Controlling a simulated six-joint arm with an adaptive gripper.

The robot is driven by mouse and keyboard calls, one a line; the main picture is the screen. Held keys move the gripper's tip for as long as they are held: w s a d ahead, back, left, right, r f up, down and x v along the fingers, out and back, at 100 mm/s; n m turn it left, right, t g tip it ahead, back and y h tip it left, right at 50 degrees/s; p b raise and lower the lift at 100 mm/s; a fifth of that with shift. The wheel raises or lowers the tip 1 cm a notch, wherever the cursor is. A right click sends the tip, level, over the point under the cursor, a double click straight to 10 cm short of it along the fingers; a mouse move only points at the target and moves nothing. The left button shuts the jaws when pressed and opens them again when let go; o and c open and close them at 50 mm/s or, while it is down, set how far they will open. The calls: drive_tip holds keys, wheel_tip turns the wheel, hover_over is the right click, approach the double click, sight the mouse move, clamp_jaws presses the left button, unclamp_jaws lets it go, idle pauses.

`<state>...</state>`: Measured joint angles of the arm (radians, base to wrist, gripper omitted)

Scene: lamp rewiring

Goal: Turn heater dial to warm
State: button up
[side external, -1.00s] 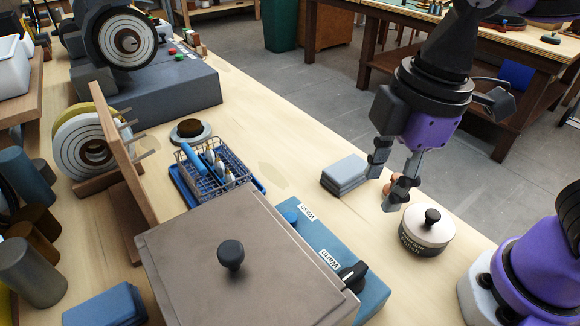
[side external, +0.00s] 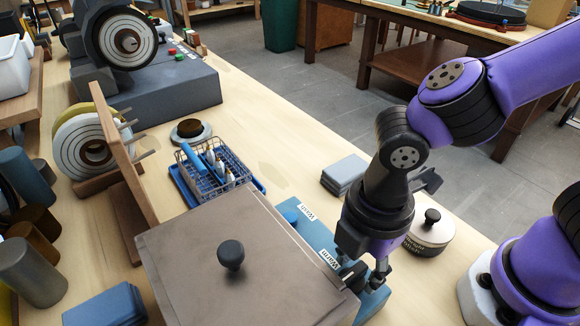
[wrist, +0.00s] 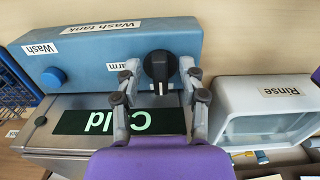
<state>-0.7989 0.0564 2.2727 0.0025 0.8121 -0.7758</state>
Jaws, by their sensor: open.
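The black heater dial (wrist: 161,68) sits on the blue wash tank (wrist: 100,50), beside a partly covered label reading "arm" in the wrist view and "Warm" in the side view. Its pale pointer mark faces down in the wrist picture. A dark display with green letters (wrist: 90,121), partly hidden, appears to read "Cold". My gripper (wrist: 162,75) is open, with one finger on each side of the dial; I cannot tell whether either finger touches it. In the side view my gripper (side external: 366,276) is low at the tank's near right end, and the dial is partly hidden.
A lidded box with a dark knob (side external: 231,254) stands left of the gripper. A round tin (side external: 430,232) stands close on the right, partly behind my arm. A white "Rinse" container (wrist: 268,110) is right of the dial. A blue wash knob (wrist: 54,77) is farther left.

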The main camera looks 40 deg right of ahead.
clamp_jaws()
drive_tip(key=shift+m, duration=0.4)
drive_tip(key=m, duration=0.3)
drive_tip(key=shift+s+m, duration=0.15)
drive_tip(key=shift+m, duration=0.25)
drive_tip(key=m, duration=0.4)
drive_tip(key=shift+s+a, duration=0.15)
drive_tip(key=m, duration=0.5)
drive_tip(key=shift+a, duration=0.15)
drive_tip(key=m, duration=0.4)
drive_tip(key=shift+a, duration=0.1)
drive_tip(key=shift+m, duration=0.3)
